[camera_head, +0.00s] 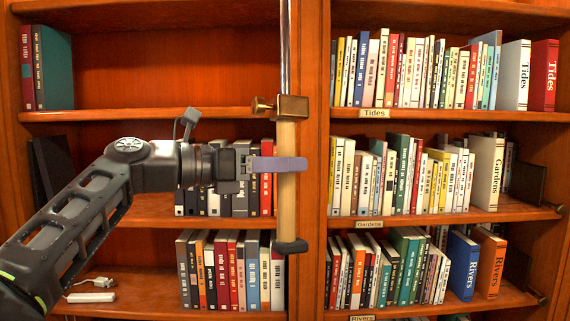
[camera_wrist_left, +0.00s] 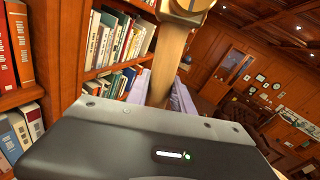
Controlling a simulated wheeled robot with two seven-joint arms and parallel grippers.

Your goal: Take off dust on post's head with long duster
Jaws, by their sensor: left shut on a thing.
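The long duster's wooden handle (camera_head: 286,190) stands upright in front of the bookshelf. It has a brass collar with a side knob (camera_head: 279,107), a dark end cap at the bottom and a metal pole (camera_head: 285,45) that runs up out of the picture. My left gripper (camera_head: 285,164) is shut on the handle, below the collar. The handle also shows in the left wrist view (camera_wrist_left: 168,68) between the lilac fingers (camera_wrist_left: 172,98). The duster's head, the post's head and any dust are out of view. My right gripper is not in view.
A wooden bookcase with labelled shelves, "Tides" (camera_head: 374,113), "Gardens" (camera_head: 369,223) and "Rivers", stands close behind the handle. Rows of books (camera_head: 400,175) fill much of it. A small white object (camera_head: 90,289) lies at the lower left. The wrist view shows an open room to the right.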

